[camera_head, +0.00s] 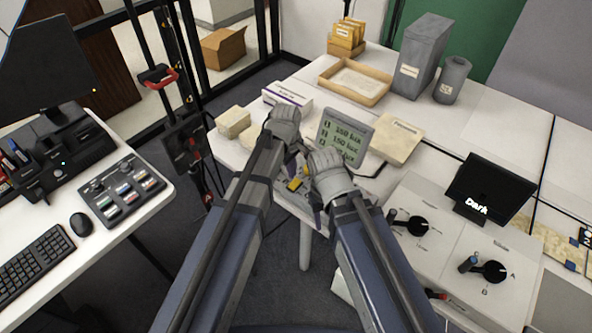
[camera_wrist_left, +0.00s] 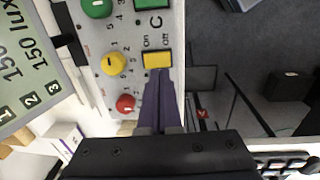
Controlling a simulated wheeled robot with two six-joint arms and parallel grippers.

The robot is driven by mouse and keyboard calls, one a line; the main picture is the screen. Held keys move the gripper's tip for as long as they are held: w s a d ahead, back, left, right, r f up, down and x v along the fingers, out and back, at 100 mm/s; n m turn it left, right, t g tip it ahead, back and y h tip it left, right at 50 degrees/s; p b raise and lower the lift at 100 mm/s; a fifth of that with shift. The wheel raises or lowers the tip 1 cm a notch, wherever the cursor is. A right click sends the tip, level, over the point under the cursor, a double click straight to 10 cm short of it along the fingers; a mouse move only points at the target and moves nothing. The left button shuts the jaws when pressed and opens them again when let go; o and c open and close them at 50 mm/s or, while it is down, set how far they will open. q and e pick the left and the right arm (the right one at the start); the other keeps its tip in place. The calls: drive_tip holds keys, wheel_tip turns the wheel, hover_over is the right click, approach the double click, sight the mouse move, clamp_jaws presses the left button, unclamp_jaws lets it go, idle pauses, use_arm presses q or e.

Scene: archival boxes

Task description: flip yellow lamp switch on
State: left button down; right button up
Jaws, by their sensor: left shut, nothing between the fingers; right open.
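The yellow lamp switch (camera_wrist_left: 157,59) is a yellow rectangular rocker beside "on" and "off" labels on a light control panel (camera_wrist_left: 131,32). My left gripper (camera_wrist_left: 159,82) is shut and empty, its fingertips at the switch's lower edge in the wrist view. I cannot tell whether they touch it. In the head view the yellow switch (camera_head: 294,184) shows small between my two grippers, and most of the panel is hidden. My left gripper (camera_head: 295,160) is just above it. My right gripper (camera_head: 317,205) is open and empty to the right.
Yellow (camera_wrist_left: 114,63) and red (camera_wrist_left: 125,103) knobs and a green switch (camera_wrist_left: 155,3) are close by on the panel. A lux display (camera_head: 345,135) stands behind it. Boxes and a wooden tray (camera_head: 356,82) occupy the table beyond. Open floor lies left of the table.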

sight(297, 181)
use_arm(q)
wheel_tip(297, 181, up, 9)
drive_tip(key=s+p, duration=0.1)
drive_tip(key=p, duration=0.7)
drive_tip(key=shift+a+r, duration=0.15)
drive_tip(key=shift+a, duration=0.3)
drive_tip(key=shift+w+d, duration=0.45)
drive_tip(key=shift+d, duration=0.05)
drive_tip(key=f+b, duration=0.4)
drive_tip(key=w+f+b, duration=0.1)
drive_tip(key=f+b, duration=0.4)
drive_tip(key=d+f+b, duration=0.1)
drive_tip(key=f+b, duration=0.3)
drive_tip(key=shift+w+d+f+b, duration=0.1)
drive_tip(key=shift+w+f+b, duration=0.2)
drive_tip(key=shift+f+b, duration=0.05)
drive_tip(key=shift+f, duration=0.1)
